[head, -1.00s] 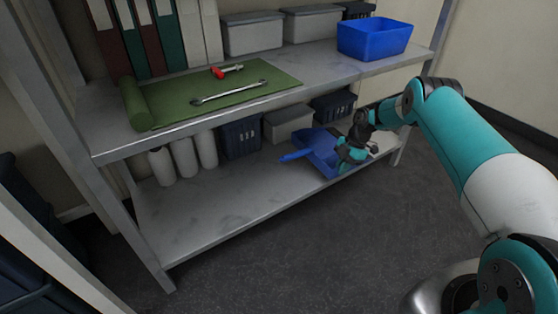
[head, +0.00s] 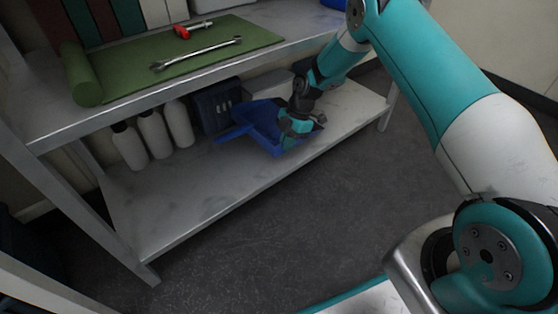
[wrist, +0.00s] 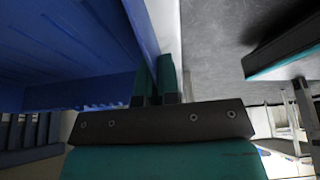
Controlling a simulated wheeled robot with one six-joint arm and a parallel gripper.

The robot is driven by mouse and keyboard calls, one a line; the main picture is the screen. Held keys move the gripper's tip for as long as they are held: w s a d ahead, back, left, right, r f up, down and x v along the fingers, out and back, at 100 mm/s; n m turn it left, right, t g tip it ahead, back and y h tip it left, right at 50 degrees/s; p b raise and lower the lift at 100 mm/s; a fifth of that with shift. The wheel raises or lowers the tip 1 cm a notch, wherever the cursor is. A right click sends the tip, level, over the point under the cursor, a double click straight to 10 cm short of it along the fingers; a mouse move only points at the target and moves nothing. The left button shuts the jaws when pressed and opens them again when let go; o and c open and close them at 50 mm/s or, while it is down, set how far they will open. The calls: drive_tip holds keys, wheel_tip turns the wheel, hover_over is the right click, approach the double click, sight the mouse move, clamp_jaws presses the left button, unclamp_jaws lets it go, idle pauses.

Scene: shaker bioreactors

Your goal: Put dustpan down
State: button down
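The blue dustpan (head: 262,118) is over the lower shelf, its handle (head: 234,132) pointing left. My gripper (head: 298,127) is at the dustpan's right side, within the lower shelf space. In the wrist view the two teal fingers of my gripper (wrist: 155,78) are close together on the dustpan's thin edge. The dustpan's blue body (wrist: 70,50) fills the left of that view. Whether its underside touches the shelf cannot be told. My gripper hides part of the pan.
The lower shelf (head: 200,190) is bare at front and left. White bottles (head: 153,132), a dark blue bin (head: 214,104) and a grey box (head: 265,84) stand behind. The upper shelf (head: 125,92) holds a green mat (head: 130,70) with a wrench (head: 200,53) and hangs over the dustpan.

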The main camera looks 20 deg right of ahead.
sight(279, 154)
drive_tip(key=shift+s+a+b, duration=0.2)
drive_tip(key=shift+a, duration=0.35)
drive_tip(key=shift+s+a+b, duration=0.15)
drive_tip(key=shift+a, duration=0.35)
drive_tip(key=b+x, duration=0.3)
drive_tip(key=shift+d+f, duration=0.2)
drive_tip(key=shift+f, duration=0.05)
drive_tip(key=shift+w, duration=0.1)
drive_tip(key=shift+f, duration=0.15)
drive_tip(key=shift+f+b, duration=0.35)
drive_tip(key=shift+f, duration=0.15)
drive_tip(key=c, duration=1.3)
unclamp_jaws()
drive_tip(key=shift+c, duration=0.2)
